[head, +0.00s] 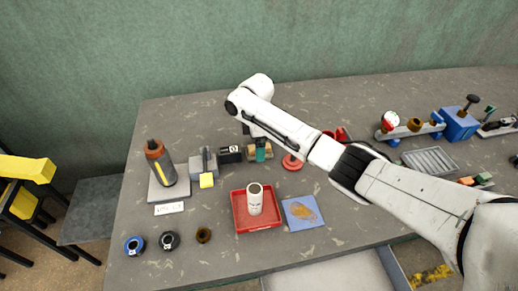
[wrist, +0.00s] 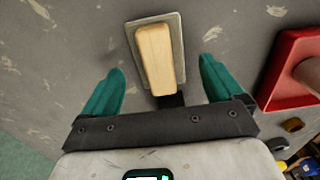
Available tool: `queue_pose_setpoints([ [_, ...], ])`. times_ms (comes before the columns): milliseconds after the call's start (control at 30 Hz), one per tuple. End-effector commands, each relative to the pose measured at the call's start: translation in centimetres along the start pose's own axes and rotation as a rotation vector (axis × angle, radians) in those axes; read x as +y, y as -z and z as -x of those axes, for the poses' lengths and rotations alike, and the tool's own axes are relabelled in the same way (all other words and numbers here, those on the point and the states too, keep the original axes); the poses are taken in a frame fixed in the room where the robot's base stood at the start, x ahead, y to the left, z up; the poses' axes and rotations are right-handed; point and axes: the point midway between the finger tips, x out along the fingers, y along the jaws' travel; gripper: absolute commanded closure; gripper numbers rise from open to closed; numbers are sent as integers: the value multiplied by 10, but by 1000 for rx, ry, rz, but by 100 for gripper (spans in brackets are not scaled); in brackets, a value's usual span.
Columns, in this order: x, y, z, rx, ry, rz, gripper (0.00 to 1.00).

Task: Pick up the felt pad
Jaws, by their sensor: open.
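The felt pad, which I take to be the tan block on a thin grey base (wrist: 155,57), lies on the table between and ahead of my fingers in the wrist view. In the head view its tan side (head: 268,150) shows partly behind a teal finger. My gripper (wrist: 160,78) is open, with one teal finger on each side of the pad and gaps to both. In the head view my gripper (head: 261,155) points down at the pad. I cannot tell its exact height above the table.
A red tray (head: 237,219) holding a pale cylinder (head: 255,203) stands in front of the pad. A blue sheet (head: 302,222) lies beside the tray. A black item (head: 230,154) and a grey block (head: 197,166) stand to the left. A red disc (head: 292,163) is close on the right.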

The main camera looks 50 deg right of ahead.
Motion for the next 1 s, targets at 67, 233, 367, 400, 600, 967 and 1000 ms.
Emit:
queue_pose_setpoints([
  [67, 0, -1, -10, -2, 1, -1, 6],
  [233, 0, 0, -19, -1, -1, 0, 6],
  [367, 0, 0, -19, -1, -1, 0, 6],
  [400, 0, 0, -19, -1, -1, 0, 6],
  [600, 0, 0, -19, -1, -1, 0, 25],
  [967, 0, 0, -19, -1, -1, 0, 59],
  [1000, 0, 0, -19, -1, -1, 0, 63],
])
